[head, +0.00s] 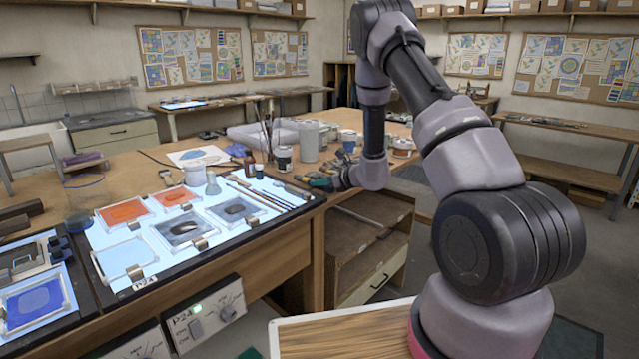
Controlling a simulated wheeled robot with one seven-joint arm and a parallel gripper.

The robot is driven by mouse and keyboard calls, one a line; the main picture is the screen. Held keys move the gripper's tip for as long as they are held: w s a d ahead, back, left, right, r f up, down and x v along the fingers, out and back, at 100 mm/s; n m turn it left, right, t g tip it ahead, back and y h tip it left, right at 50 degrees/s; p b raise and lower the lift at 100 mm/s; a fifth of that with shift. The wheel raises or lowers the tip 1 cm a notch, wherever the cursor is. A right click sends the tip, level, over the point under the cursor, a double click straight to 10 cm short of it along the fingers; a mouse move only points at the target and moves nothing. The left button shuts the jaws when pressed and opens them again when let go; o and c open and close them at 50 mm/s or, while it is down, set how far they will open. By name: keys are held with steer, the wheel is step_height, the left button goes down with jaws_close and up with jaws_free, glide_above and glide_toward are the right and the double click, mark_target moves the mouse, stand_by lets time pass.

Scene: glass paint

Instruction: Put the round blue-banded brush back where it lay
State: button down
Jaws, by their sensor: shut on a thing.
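My gripper (312,183) is at the right end of the lit glass panel, low over the bench edge. It is small in view and partly hidden by my own wrist. It is shut on a thin handled thing, which looks like a brush. Several long thin brushes (262,194) lie slanting side by side on the right part of the light panel (185,262), with ends towards my gripper. The blue band is too small to make out, so I cannot tell from this view which brush is the round one.
Orange and grey glass pieces in clear trays (126,212) lie on the panel. Jars (309,142) and a pot of upright brushes (268,143) stand further back. Open shelves (370,250) are below my arm.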

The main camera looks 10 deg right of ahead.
steer(key=shift+f, duration=0.25)
steer(key=c, duration=0.6)
jaws_free()
